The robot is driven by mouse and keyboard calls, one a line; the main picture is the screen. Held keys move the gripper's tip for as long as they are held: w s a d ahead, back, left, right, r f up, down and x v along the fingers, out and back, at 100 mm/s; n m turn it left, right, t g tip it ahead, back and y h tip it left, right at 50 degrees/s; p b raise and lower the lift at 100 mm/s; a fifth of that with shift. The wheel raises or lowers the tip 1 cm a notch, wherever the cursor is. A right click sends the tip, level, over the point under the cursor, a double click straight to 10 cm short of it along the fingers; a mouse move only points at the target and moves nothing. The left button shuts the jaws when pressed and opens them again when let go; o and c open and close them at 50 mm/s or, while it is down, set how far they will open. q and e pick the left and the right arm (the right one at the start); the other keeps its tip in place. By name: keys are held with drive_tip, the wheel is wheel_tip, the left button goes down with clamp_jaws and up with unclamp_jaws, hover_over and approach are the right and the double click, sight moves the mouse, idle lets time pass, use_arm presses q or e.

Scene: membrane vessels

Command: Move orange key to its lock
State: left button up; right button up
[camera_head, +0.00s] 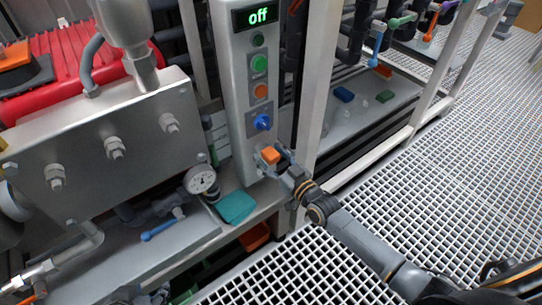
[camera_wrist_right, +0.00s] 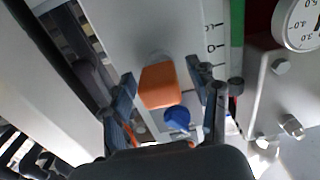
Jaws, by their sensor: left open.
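The orange key (camera_head: 270,155) is a blocky orange piece low on the front of the grey control column (camera_head: 237,105). My right gripper (camera_head: 279,157) is at it, with its arm coming in from the right. In the right wrist view the orange key (camera_wrist_right: 158,86) lies between the two fingers of the right gripper (camera_wrist_right: 162,80); whether they touch it is unclear. A blue key (camera_head: 263,121) sits in a panel above the orange key, and also shows in the wrist view (camera_wrist_right: 177,118). My left gripper (camera_head: 140,296) is only partly in view at the bottom edge.
The column has a display (camera_head: 262,15) reading "off", a green button (camera_head: 259,63) and an orange button (camera_head: 261,91). A pale post (camera_head: 317,90) stands right. Grated floor (camera_head: 470,190) is open at right.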

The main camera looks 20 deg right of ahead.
drive_tip(key=shift+s, duration=0.1)
drive_tip(key=v, duration=1.1)
drive_tip(key=shift+s+d, duration=0.15)
drive_tip(key=shift+s, duration=0.25)
